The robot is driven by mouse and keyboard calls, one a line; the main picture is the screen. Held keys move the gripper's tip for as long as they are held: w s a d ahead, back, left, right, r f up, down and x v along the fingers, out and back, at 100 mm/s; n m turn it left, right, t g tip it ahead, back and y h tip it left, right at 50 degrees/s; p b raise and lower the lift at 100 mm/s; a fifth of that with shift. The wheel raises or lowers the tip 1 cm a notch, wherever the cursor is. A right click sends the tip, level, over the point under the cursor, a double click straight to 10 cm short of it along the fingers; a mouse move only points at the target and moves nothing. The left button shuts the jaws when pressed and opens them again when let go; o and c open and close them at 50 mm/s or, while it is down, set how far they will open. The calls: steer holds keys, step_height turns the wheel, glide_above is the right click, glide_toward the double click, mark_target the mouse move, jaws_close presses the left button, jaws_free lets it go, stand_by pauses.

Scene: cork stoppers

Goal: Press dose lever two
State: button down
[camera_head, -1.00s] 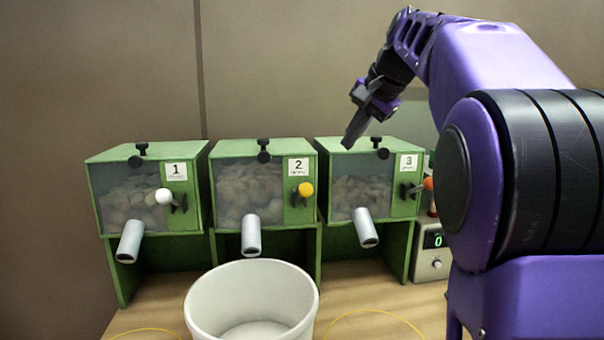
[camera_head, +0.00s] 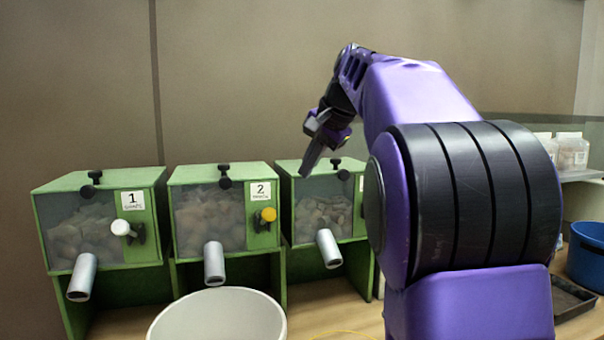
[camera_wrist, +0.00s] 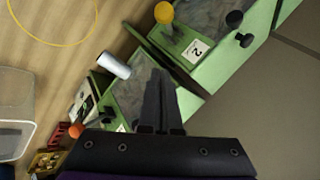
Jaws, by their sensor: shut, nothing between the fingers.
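Dose lever two, with a yellow knob (camera_head: 268,214), sits on the front right of the green dispenser marked 2 (camera_head: 262,240). The yellow knob also shows at the top of the wrist view (camera_wrist: 163,13), apart from my fingers. The lever looks raised, but its exact angle is hard to tell. My gripper (camera_head: 308,172) is shut and empty, pointing down, up and to the right of lever two, around dispenser three. In the wrist view my shut fingers (camera_wrist: 158,75) point toward the dispensers. Nothing touches the lever.
Dispenser one with a white knob (camera_head: 121,227) stands left. Dispenser three (camera_head: 356,218) is partly hidden by my arm; its orange knob (camera_wrist: 76,130) shows in the wrist view. A white bucket (camera_head: 160,325) stands in front. A blue bin (camera_head: 585,262) is at far right.

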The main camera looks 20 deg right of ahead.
mark_target(266, 217)
steer(key=w+a+f+b, duration=0.1)
steer(key=w+a+f, duration=0.1)
steer(key=a+f, duration=0.2)
step_height(266, 217, down, 4)
steer(key=shift+w+a+r+b, duration=0.1)
steer(key=shift+w+a+b, duration=0.25)
steer(key=shift+a+b, duration=0.05)
steer(key=shift+s+f+t+b, duration=0.25)
steer(key=shift+f+t+b, duration=0.1)
steer(key=shift+b, duration=0.55)
